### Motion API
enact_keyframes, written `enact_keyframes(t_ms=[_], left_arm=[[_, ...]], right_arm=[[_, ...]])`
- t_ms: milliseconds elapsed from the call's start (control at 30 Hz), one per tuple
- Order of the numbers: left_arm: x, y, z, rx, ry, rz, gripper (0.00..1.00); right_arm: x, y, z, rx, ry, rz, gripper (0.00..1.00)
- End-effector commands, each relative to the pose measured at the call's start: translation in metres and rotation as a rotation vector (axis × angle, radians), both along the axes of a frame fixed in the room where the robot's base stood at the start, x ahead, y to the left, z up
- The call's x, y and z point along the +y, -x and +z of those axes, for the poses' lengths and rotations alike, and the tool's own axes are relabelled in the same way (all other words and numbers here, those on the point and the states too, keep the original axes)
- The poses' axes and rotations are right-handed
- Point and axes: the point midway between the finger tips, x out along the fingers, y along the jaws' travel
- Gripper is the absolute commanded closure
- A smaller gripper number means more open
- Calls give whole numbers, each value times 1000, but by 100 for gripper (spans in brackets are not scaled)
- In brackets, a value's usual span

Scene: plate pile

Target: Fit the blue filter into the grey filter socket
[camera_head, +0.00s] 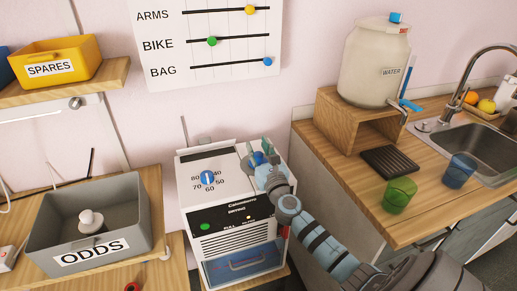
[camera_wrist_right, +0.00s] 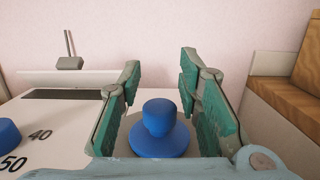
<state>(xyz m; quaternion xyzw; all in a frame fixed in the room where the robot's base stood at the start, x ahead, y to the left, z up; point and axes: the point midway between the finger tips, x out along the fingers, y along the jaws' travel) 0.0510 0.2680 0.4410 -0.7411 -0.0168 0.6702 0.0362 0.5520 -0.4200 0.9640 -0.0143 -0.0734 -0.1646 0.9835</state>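The blue filter (camera_wrist_right: 158,128), a round knob on a wider flange, stands upright on top of the white machine (camera_head: 215,160). In the head view only a bit of its blue (camera_head: 259,158) shows between the fingers. My right gripper (camera_head: 257,149) reaches down over it from the right. In the right wrist view my right gripper (camera_wrist_right: 160,78) is open, with green-padded fingers on both sides of the filter and gaps between. My left gripper is out of view.
A blue dial (camera_head: 207,178) is on the machine's top, left of the filter. A grey ODDS bin (camera_head: 132,206) stands left. On the right counter are a water jug (camera_head: 372,65), green cup (camera_head: 399,195), blue cup (camera_head: 459,171) and a sink (camera_head: 480,150).

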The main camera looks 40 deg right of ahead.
Motion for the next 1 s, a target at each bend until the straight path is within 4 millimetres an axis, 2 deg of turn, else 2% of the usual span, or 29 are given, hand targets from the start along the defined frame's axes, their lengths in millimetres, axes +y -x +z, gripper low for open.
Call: enact_keyframes(t_ms=[67,333,433,567,800,900,1000], left_arm=[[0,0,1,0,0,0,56],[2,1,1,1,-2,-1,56],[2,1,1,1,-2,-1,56],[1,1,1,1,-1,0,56],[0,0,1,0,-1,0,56],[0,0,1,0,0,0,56],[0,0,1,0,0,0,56]], right_arm=[[0,0,0,1,0,0,53],[0,1,0,2,-1,0,53],[3,8,-2,2,0,1,53],[12,34,-7,4,-1,3,53],[33,94,-17,5,-1,1,53],[37,108,-18,3,-2,1,53],[39,113,-18,1,0,0,53]])
